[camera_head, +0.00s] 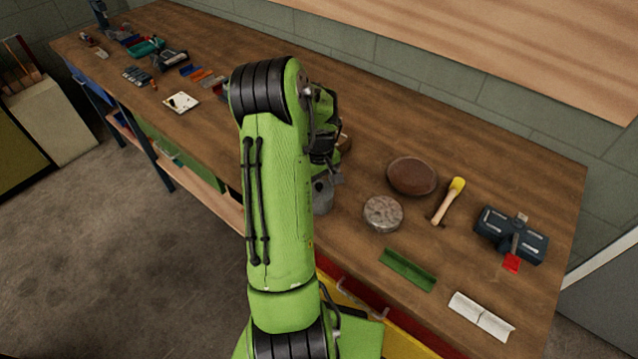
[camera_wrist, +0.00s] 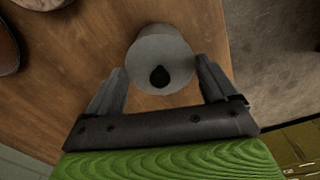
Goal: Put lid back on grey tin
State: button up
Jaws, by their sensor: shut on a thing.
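The grey tin (camera_head: 323,197) stands on the workbench just right of my green arm, which hides part of it. My gripper (camera_head: 325,172) is above it, partly hidden by my own arm. In the wrist view, my gripper (camera_wrist: 162,68) has its fingers on both sides of a round, light grey lid (camera_wrist: 160,48) with a black knob, and is shut on it. The lid covers what is below it, so I cannot tell whether it touches the tin.
A brown oval object (camera_head: 412,175), a round grey-brown disc (camera_head: 383,213), a yellow-headed mallet (camera_head: 448,201), a green channel piece (camera_head: 407,269) and a dark tool (camera_head: 511,235) lie to the right on the workbench (camera_head: 545,180). Several small tools lie at the far left.

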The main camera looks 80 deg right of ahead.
dwell(0.4)
jog(key=o, duration=0.8)
jog(key=shift+r+p, duration=2.45)
jog(key=shift+r, duration=1.1)
jog(key=shift+f, duration=0.1)
jog(key=shift+c, duration=0.3)
grip_shut()
